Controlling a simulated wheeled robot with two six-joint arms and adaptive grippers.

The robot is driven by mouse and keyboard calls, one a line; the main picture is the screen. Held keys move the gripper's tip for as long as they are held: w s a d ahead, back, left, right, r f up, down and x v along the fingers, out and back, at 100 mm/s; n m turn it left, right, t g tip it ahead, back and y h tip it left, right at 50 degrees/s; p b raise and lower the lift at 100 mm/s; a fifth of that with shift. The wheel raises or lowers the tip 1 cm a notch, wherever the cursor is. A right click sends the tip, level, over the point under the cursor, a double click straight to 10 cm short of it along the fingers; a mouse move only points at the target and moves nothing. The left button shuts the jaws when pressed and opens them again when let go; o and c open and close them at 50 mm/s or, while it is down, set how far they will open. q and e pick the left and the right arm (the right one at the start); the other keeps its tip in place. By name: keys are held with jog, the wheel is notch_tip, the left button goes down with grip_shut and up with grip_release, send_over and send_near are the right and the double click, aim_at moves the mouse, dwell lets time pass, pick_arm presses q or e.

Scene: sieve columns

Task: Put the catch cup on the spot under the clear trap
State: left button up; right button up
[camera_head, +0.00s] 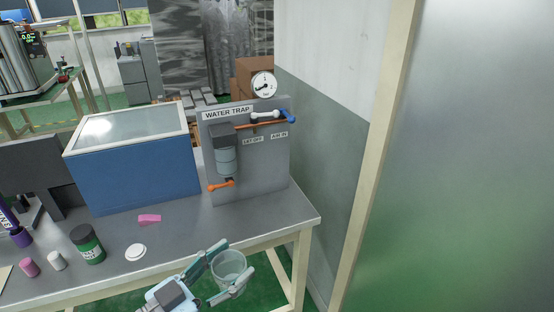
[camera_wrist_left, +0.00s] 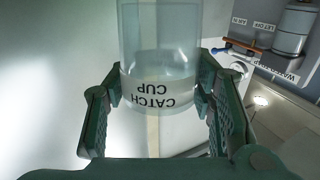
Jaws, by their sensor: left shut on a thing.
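My left gripper (camera_head: 228,266) is shut on the clear catch cup (camera_head: 229,258), with a finger on either side. The cup looks roughly upright in the head view, its open rim up, and appears just in front of the bench's front edge. In the left wrist view the gripper (camera_wrist_left: 157,90) grips the cup (camera_wrist_left: 160,45) at its white label, which reads upside down. The clear trap (camera_head: 226,160) is mounted on the grey WATER TRAP panel (camera_head: 265,165), beyond the cup. I cannot make out a marked spot under it. My right gripper is not in view.
An orange lever (camera_head: 221,186) sticks out below the trap. A blue glass-topped box (camera_head: 135,175) stands left of the panel. A green jar (camera_head: 87,245), white disc (camera_head: 135,252) and pink piece (camera_head: 150,219) are on the bench (camera_head: 190,225). Bench before the panel is clear.

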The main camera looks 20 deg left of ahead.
pick_arm(q)
jog(key=w+a+r+n+t+y+b, duration=0.1)
jog(key=w+a+r+n+y+b, duration=0.15)
jog(key=w+a+r+y, duration=0.4)
jog(key=w+a+r+n+t+y+b, duration=0.1)
jog(key=w+a+r+n+b, duration=0.15)
jog(key=w, duration=0.75)
jog(key=w+a+f+n+y, duration=0.1)
jog(key=a+f+n+y, duration=0.1)
jog(key=a, duration=0.5)
jog(key=w+a+f+n+g+y+b, duration=0.1)
jog(key=w+a+f+n+y, duration=0.1)
jog(key=a+y, duration=0.5)
jog(key=shift+w+a+f+n+g+b, duration=0.15)
jog(key=shift+a+f+n+g+b, duration=0.15)
jog(key=shift+a+f+n, duration=0.45)
jog(key=shift+d+f+n, duration=0.1)
jog(key=shift+d+n, duration=0.15)
